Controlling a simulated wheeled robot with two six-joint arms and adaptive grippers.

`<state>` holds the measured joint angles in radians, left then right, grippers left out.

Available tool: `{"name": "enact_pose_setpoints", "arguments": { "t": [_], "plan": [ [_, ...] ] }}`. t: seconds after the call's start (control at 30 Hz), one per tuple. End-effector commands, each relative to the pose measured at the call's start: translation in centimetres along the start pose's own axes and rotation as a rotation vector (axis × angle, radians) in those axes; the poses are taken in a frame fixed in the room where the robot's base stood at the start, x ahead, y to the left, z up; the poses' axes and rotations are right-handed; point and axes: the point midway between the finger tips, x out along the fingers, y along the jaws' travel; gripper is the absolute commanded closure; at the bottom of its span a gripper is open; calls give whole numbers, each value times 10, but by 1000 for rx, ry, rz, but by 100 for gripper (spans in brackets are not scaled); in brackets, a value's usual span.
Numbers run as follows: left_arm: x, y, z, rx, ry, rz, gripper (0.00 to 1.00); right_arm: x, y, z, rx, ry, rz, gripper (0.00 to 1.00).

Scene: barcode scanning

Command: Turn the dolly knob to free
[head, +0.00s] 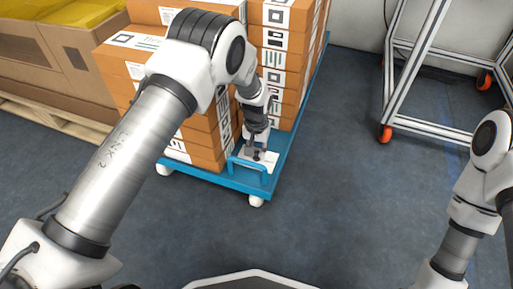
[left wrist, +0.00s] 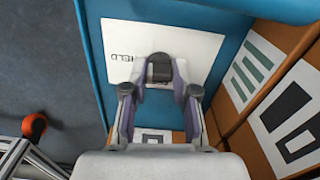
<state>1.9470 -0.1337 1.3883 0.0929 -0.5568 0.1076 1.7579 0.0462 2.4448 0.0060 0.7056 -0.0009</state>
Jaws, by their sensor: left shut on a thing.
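The dolly (head: 284,150) is a blue platform with stacked boxes on it and a blue handle (head: 250,166) at its near corner. A white plate (left wrist: 198,45) with partly covered black lettering, ending in "ELD", lies on the platform. The dark knob (left wrist: 160,68) stands on this plate. My left gripper (head: 256,150) reaches down to the plate; in the left wrist view its two fingers (left wrist: 160,82) are shut on the knob from both sides. My right arm shows at the right edge of the head view, but its gripper is out of frame.
Orange-brown boxes (head: 203,155) with printed labels rise close beside my left gripper. A cardboard bin (head: 60,60) on a wooden pallet stands at the far left. A metal frame cart (head: 440,125) with orange casters stands at the right. The floor in front is clear.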

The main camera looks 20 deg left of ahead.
Motion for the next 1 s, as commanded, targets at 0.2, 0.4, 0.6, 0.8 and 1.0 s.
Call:
{"name": "enact_pose_setpoints", "arguments": {
  "t": [0.2,0.4,0.6,0.8,1.0],
  "plan": [
    [-5,1,1,-152,-3,0,100,-29,0,3,3,-11,-1,60],
    [-4,1,1,-336,-3,-1,100,-48,-1,4,-2,-14,-2,60],
    [-2,2,1,-526,-3,-1,100,-61,-1,5,-6,-16,-2,60],
    [-1,3,0,-716,-3,-1,100,-69,-2,5,-8,-18,-2,60],
    [-1,3,0,-906,-3,-1,100,-75,-2,6,-9,-18,-2,60]
  ]
}}
